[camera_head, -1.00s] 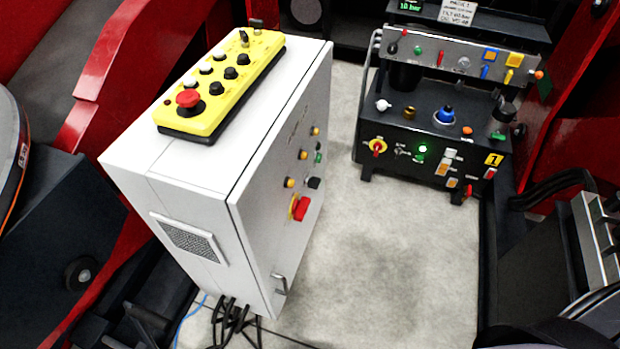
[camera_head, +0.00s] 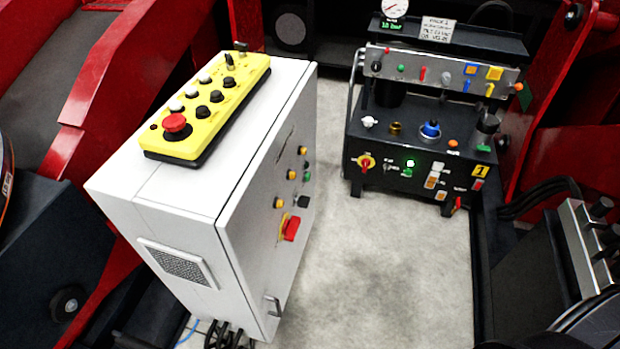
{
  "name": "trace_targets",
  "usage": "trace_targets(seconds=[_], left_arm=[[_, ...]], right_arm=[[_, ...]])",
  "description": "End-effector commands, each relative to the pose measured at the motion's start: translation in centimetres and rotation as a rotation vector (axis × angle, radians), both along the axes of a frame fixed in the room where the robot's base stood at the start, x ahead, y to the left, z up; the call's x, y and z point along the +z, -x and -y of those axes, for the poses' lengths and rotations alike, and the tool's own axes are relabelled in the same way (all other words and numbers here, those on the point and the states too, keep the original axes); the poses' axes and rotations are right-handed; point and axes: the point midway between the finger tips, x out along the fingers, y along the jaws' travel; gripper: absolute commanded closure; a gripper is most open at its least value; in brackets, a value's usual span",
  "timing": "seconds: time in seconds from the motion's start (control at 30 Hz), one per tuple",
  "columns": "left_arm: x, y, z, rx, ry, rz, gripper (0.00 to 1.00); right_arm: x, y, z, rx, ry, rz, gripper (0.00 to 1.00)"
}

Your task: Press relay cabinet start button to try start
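The white relay cabinet (camera_head: 165,215) stands left of centre, with its door face turned to the right. On that face are a green button (camera_head: 307,177), several yellow-orange lamps or buttons (camera_head: 278,202), a black knob (camera_head: 302,202) and a red rotary switch on a yellow plate (camera_head: 291,228). The green button looks like the start button, but its label is too small to read. The face is seen at a steep angle. Neither of my grippers is in view.
A yellow pendant (camera_head: 210,110) with a red mushroom button lies on the cabinet top. A black control unit (camera_head: 420,155) with a lit green lamp and a gauge stands at the back right. Clear pale floor (camera_head: 375,265) lies between them. Red frames flank both sides.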

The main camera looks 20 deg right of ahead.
Motion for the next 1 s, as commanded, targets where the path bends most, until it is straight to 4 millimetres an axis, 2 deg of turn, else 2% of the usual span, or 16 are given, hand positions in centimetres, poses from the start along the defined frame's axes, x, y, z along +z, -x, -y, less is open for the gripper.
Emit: trace_targets(seconds=[0.17, 1.0], left_arm=[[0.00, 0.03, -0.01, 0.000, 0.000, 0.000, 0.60], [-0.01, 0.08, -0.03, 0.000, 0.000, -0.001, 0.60]], right_arm=[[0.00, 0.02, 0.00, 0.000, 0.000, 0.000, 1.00], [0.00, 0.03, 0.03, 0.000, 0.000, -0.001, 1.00]])
